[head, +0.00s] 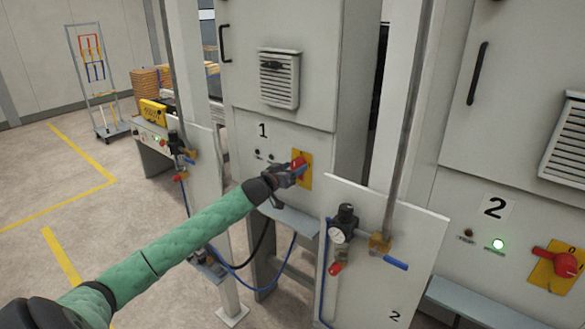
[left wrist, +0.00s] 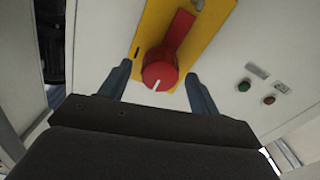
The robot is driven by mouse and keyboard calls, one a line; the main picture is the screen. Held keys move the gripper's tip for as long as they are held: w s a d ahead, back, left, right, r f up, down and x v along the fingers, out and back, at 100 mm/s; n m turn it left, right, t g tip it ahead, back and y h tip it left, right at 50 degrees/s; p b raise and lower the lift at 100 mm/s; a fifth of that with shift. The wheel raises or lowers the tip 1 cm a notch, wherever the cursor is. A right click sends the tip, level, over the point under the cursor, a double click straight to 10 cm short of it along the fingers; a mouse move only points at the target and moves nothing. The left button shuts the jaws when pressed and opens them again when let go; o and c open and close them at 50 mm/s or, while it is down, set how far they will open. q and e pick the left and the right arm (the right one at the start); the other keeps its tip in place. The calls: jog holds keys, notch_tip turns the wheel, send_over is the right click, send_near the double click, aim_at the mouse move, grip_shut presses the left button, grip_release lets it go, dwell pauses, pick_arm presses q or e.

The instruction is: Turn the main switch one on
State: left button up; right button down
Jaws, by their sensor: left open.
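Main switch one is a red rotary knob (head: 298,163) on a yellow plate (head: 306,178), on the grey cabinet marked 1 (head: 285,132). My left gripper (head: 292,172) is at this switch and partly covers it in the head view. In the left wrist view, the red knob (left wrist: 160,70), with a white mark on its front, shows between the two fingers of my open left gripper (left wrist: 158,78). A gap shows on each side of the knob; I cannot tell whether a finger touches it. The yellow plate (left wrist: 150,25) is behind it. My right gripper is out of view.
Cabinet 2 (head: 455,150) at right has its own red switch (head: 565,263) and a lit green lamp (head: 498,244). A panel with a gauge and valves (head: 390,235) stands in front, right of my left arm. Open floor lies left.

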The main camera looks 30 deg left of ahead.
pick_arm(q)
jog(key=shift+c, duration=0.2)
jog(key=c, duration=0.9)
jog(key=shift+c, duration=0.2)
